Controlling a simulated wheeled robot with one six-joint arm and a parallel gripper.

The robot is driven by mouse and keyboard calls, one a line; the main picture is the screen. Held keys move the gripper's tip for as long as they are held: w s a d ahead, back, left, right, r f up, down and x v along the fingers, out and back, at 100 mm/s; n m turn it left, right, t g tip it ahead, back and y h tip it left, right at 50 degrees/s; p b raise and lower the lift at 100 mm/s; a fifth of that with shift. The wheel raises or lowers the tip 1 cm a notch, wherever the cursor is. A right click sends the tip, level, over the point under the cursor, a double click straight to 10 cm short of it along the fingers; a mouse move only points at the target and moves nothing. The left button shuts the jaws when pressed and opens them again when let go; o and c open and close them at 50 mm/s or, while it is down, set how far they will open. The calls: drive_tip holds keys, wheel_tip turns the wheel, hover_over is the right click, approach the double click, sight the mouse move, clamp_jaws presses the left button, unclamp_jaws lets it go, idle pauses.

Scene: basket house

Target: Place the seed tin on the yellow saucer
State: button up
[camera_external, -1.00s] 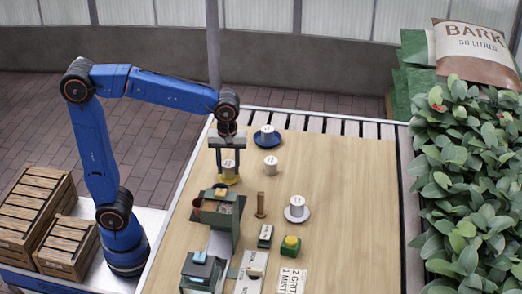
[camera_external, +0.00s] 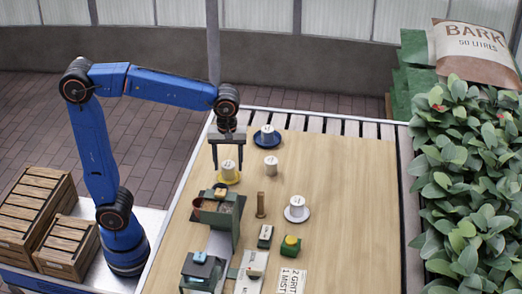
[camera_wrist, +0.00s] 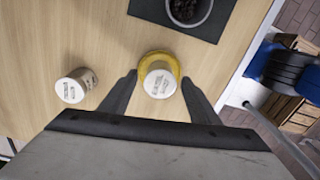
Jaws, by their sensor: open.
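A pale tin (camera_external: 228,166) with dark lettering stands upright on the yellow saucer (camera_external: 230,180). In the wrist view the tin (camera_wrist: 160,81) sits on the yellow saucer (camera_wrist: 146,62), between and beyond my fingertips. My gripper (camera_external: 228,168) is open and above the tin, its fingers apart from it on both sides; the fingers also show in the wrist view (camera_wrist: 158,82). The lettering is too small to read, so I cannot tell which of the similar tins is the seed tin.
Similar tins stand on a blue saucer (camera_external: 267,143), on a white saucer (camera_external: 307,214) and on bare wood (camera_external: 271,163). A green box-like stand (camera_external: 222,225), a wooden peg (camera_external: 261,205) and a green block (camera_external: 291,246) are nearer. The table's right side is clear.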

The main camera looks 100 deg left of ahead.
sight(229, 164)
wheel_tip(229, 164, up, 10)
drive_tip(key=s+d+f+m+t, duration=0.2)
drive_tip(key=s+d+f+m, duration=0.2)
drive_tip(key=s+f+m, duration=0.4)
drive_tip(key=s+d+f+m+t, duration=0.3)
drive_tip(key=s+f+m, duration=0.5)
drive_tip(key=s+m, duration=0.3)
drive_tip(key=s+d, duration=0.1)
drive_tip(key=s, duration=0.3)
drive_tip(key=shift+d+f+m, duration=0.35)
drive_tip(key=shift+m, duration=0.05)
